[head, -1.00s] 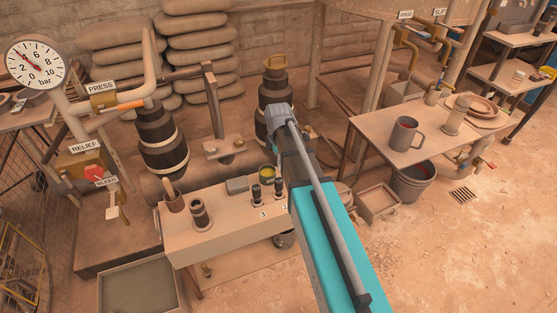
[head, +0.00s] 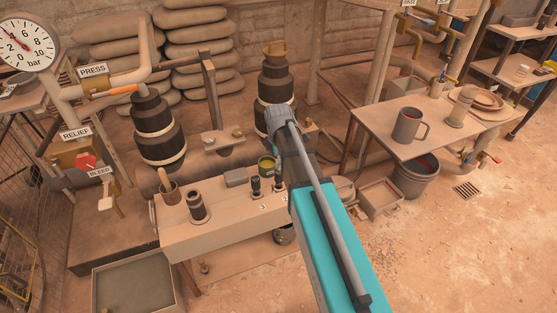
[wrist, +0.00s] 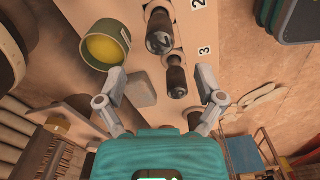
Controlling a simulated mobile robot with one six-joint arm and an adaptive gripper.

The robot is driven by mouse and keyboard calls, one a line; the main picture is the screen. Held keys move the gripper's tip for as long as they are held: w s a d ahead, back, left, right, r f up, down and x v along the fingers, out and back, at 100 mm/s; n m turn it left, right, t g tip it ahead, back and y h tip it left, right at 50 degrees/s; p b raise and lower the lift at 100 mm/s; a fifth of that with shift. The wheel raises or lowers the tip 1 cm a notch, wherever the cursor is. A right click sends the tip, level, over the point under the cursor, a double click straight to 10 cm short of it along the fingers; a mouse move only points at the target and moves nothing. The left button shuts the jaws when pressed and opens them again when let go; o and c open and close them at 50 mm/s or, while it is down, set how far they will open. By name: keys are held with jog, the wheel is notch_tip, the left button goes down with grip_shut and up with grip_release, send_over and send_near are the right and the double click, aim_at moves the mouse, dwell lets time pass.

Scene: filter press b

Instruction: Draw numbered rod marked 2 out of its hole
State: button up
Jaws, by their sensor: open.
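The rod marked 2 (wrist: 158,32) is a dark, round-topped rod in the wrist view, standing in the bench beside the printed 2. It shows in the head view (head: 279,185) just left of my arm. The rod by the printed 3 (wrist: 176,80) stands beside it, and in the head view (head: 255,187) it is to the left. My gripper (wrist: 161,82) is open and empty in the wrist view. Its fingers lie to either side of the rod by the 3 in the picture; the rod marked 2 lies above them. My arm hides the fingers in the head view.
The pale bench (head: 215,222) also holds an olive-yellow pot (wrist: 105,46), a grey block (wrist: 140,89) and a dark cylinder (head: 197,206). A table with a grey mug (head: 409,125) is at right. Open floor lies right of my arm.

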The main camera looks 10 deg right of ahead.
aim_at(278, 176)
jog(key=shift+f+b, duration=3.95)
jog(key=shift+f, duration=0.35)
grip_shut()
